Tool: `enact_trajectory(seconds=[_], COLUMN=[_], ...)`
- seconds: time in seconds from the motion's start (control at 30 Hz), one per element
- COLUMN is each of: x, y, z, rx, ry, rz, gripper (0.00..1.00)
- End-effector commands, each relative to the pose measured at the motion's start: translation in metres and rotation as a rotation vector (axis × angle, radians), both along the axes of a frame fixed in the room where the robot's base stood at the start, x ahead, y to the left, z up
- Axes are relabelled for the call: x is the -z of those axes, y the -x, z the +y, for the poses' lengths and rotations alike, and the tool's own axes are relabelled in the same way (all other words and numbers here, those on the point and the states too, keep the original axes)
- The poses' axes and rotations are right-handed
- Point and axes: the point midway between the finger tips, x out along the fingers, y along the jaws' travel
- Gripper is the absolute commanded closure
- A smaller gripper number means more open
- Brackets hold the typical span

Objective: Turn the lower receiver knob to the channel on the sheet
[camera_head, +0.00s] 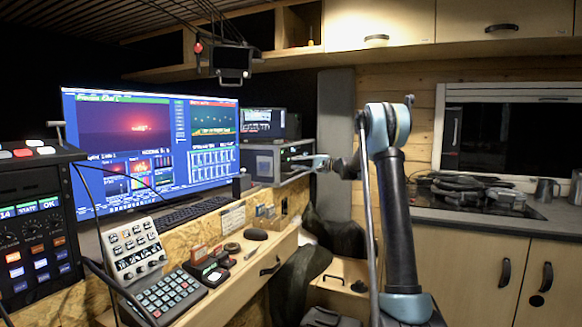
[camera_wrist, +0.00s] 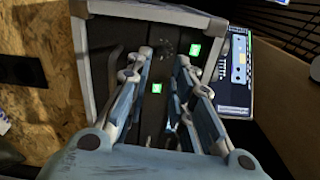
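The receiver unit (camera_head: 279,160) is a grey-framed box at the right end of the desk, below a dark device with a lit front. In the wrist view its dark front (camera_wrist: 115,30) carries two green displays, an upper one (camera_wrist: 195,50) and a lower one (camera_wrist: 157,88). My gripper (camera_wrist: 164,57) points at this front with its two fingers apart. Faint marks like a dial ring (camera_wrist: 168,47) show near the fingertips. The lower knob is not clear, and I cannot tell whether the fingers touch it. A small pale printed sheet (camera_head: 232,218) is on the chipboard below the monitor; its writing is unreadable.
A wide monitor (camera_head: 150,145) stands left of the receiver. A keypad console (camera_head: 165,298) and a control panel (camera_head: 38,225) are at the left. Cables lie on the right counter (camera_head: 470,190).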

Motion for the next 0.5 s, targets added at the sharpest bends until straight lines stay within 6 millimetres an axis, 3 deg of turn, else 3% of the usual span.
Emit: enact_trajectory(seconds=[0.23, 0.5], x=[0.001, 0.001], y=[0.013, 0.02], z=[-0.04, -0.057], rx=[0.003, 0.001], ry=[0.001, 0.001], rz=[0.0, 0.0], gripper=[0.79, 0.79])
